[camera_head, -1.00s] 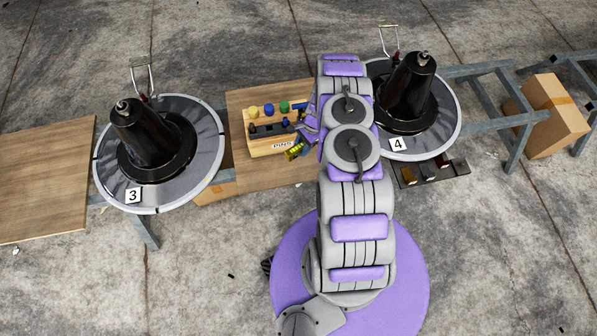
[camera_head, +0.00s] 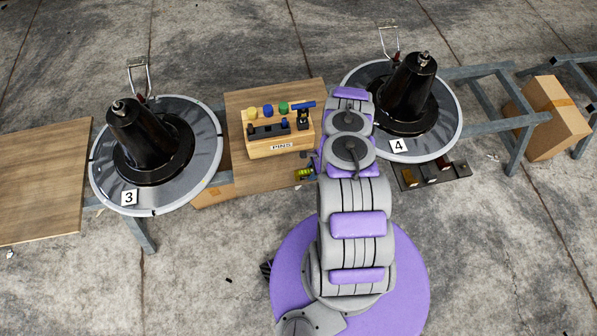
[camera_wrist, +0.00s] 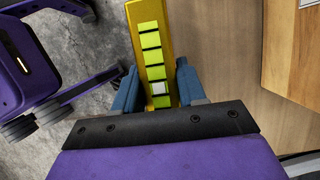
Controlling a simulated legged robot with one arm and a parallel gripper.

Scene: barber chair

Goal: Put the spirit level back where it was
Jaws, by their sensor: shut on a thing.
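The spirit level (camera_wrist: 151,50) is a yellow bar with bright green segments split by dark lines and one pale segment. In the wrist view it lies between the two blue-grey fingers of my gripper (camera_wrist: 156,90), which is shut on it. In the head view a small yellow-green part of the level (camera_head: 305,174) shows at the near right edge of the wooden board (camera_head: 250,182), left of my arm. My arm hides the rest of it and most of the gripper there. I cannot tell whether the level touches the board.
A wooden box of pins (camera_head: 270,148) stands on the board; its corner shows in the wrist view (camera_wrist: 292,60). Turntables with black cones flank the board, marked 3 (camera_head: 205,165) and 4 (camera_head: 447,120). A dark tray (camera_head: 445,175) lies below the right one. A cardboard box (camera_head: 550,120) stands far right.

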